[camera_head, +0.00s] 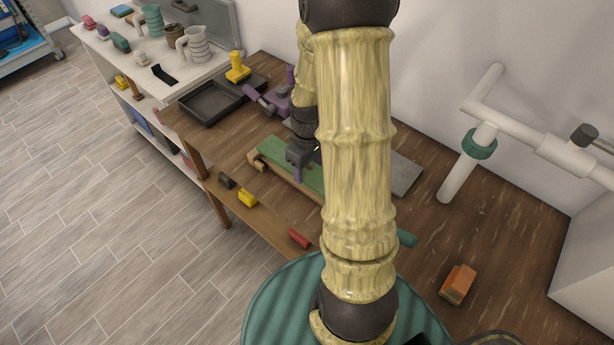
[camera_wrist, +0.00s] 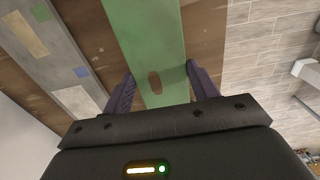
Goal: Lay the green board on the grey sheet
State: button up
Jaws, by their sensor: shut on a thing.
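The green board (camera_head: 272,151) is long and flat and lies over the brown wooden bench, partly hidden behind my arm in the head view. In the wrist view the green board (camera_wrist: 145,35) runs between my two purple fingers, with a brown oval mark near its close end. My gripper (camera_wrist: 160,88) is shut on it across its width; it also shows in the head view (camera_head: 299,168). I cannot tell whether the board touches what is under it. The grey sheet (camera_head: 405,177) shows right of my arm, partly hidden by it. A grey strip with coloured patches (camera_wrist: 75,97) lies left of the board in the wrist view.
A black tray (camera_head: 208,103) and a purple tool (camera_head: 278,98) sit at the bench's far end. Black, yellow and red blocks (camera_head: 247,198) lie along the front edge. An orange block (camera_head: 458,284) lies right, near a white pipe frame (camera_head: 465,165). The bench between them is clear.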

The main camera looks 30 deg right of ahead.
jog(key=shift+r+p, duration=0.45)
jog(key=shift+r, duration=0.25)
jog(key=c, duration=0.3)
jog(key=shift+r, duration=0.15)
grip_shut()
jog(key=shift+s, duration=0.1)
